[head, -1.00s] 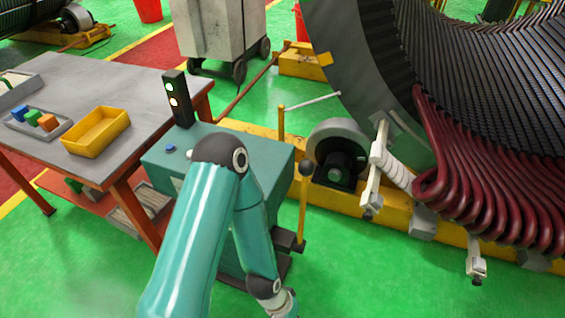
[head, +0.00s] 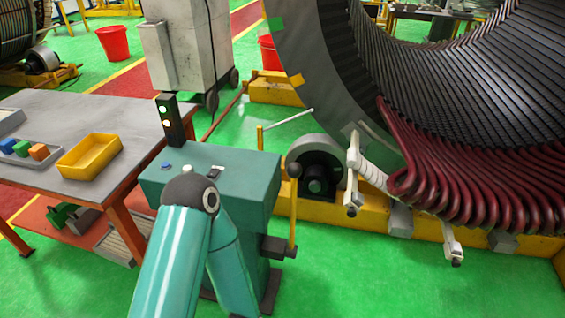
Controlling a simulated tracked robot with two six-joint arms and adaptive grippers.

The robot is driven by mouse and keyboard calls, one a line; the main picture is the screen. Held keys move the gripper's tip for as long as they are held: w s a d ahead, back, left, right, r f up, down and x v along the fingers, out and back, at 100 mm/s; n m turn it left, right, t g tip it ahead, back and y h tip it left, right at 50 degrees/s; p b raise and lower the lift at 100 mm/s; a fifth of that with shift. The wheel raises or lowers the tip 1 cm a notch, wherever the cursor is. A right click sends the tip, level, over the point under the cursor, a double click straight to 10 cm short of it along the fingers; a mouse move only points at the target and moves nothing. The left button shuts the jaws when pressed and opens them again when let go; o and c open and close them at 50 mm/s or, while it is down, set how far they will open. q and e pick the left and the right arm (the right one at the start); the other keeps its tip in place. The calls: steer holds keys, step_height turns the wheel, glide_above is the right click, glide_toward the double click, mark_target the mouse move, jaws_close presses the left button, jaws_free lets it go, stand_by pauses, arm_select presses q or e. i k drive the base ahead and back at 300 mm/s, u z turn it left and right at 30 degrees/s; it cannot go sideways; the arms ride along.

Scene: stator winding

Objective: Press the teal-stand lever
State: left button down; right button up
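The teal stand (head: 240,180) stands in the middle of the head view, with a blue button and a small dark part on its top. Its lever (head: 293,215) is a yellow rod with a dark ball knob, standing nearly upright from a dark block on the stand's right side. One of my teal arms is bent in front of the stand and hides part of its front. The forearm runs down out of the bottom edge. Neither gripper is in view, and nothing of mine is seen touching the lever.
A signal post (head: 170,120) with a lit green lamp rises at the stand's back left. A grey table (head: 60,115) with a yellow tray (head: 90,157) is at left. The large stator (head: 320,80) and its roller (head: 318,168) are at right. Green floor is clear right of the lever.

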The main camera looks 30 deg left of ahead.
mark_target(294, 170)
steer(key=z, duration=0.1)
steer(key=i, duration=0.95)
steer(key=u, duration=0.05)
